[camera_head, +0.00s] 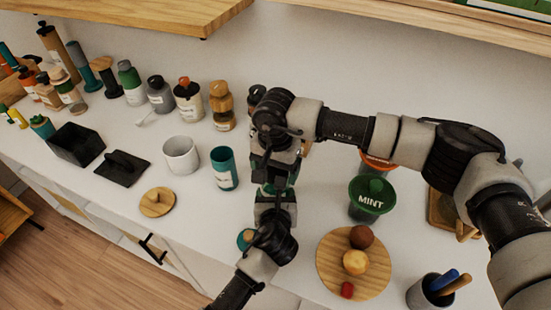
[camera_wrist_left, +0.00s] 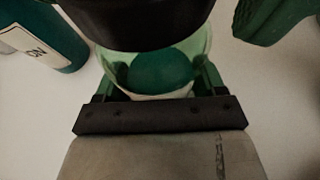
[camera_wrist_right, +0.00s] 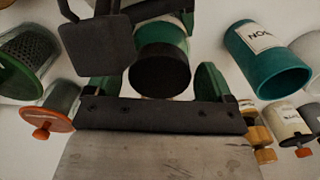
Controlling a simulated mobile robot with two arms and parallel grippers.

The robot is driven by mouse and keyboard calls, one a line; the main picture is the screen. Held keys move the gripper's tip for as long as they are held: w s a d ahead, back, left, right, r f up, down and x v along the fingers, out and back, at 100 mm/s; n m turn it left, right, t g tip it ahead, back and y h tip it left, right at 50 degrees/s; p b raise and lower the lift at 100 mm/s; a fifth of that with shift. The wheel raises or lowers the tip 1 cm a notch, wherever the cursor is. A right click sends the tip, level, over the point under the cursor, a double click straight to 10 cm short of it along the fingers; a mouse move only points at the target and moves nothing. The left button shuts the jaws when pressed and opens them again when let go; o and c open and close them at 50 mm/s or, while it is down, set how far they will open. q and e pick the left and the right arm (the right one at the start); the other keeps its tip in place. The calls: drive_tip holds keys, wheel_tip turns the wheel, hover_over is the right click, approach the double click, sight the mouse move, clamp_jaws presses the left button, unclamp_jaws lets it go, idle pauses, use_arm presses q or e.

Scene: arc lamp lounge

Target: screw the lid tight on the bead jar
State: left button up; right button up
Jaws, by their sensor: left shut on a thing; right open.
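The bead jar (camera_wrist_left: 160,72) is clear with teal contents and stands between the green fingers of my left gripper (camera_wrist_left: 160,85), which is shut on it. Its black lid (camera_wrist_left: 140,25) covers the top; whether it is tight cannot be told. In the right wrist view the lid (camera_wrist_right: 160,72) lies between the spread fingers of my right gripper (camera_wrist_right: 155,90), which is open, with gaps beside it. In the head view my right gripper (camera_head: 275,168) is right above my left gripper (camera_head: 273,196), and the two hide most of the jar.
A teal cup (camera_head: 223,168) and a white mug (camera_head: 180,155) stand just left of the grippers. A green-lidded MINT container (camera_head: 371,197) and a round wooden board (camera_head: 327,270) are at the right. Several bottles line the back wall. A wooden lid (camera_head: 157,202) lies near the front edge.

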drive_tip(key=shift+f, duration=0.1)
drive_tip(key=c, duration=0.9)
drive_tip(key=m, duration=0.3)
drive_tip(key=o, duration=1)
